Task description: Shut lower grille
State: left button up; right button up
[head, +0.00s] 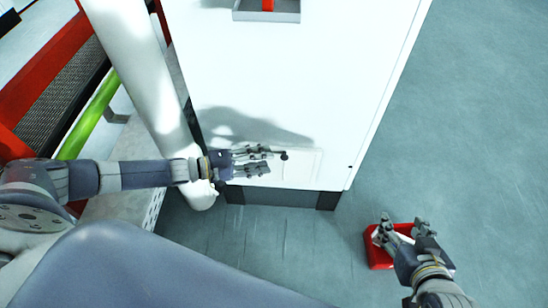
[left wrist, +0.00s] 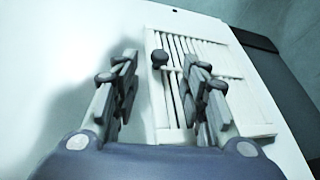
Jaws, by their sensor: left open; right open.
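The lower grille (head: 303,168) is a white slatted panel low on the face of a white cabinet (head: 285,75). In the left wrist view the grille (left wrist: 235,88) shows its slats and frame, with a dark round knob (left wrist: 160,58) near one edge. The knob also shows in the head view (head: 284,155), just beyond my left fingertips. My left gripper (head: 268,161) is open and empty, its fingers pointing at the knob, which appears between them in the wrist view. I cannot tell how far the grille stands open. My right gripper (head: 403,226) is open, low at the right.
A red box (head: 378,258) sits on the floor beneath my right gripper. A grey tray (head: 266,16) with a red item is at the top of the cabinet. A white post (head: 140,75) and a red-framed mesh belt (head: 62,95) stand left.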

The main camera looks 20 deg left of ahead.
pick_arm(q)
jog(key=v, duration=0.6)
jog(key=shift+s+a, duration=0.25)
jog(key=shift+s, duration=0.05)
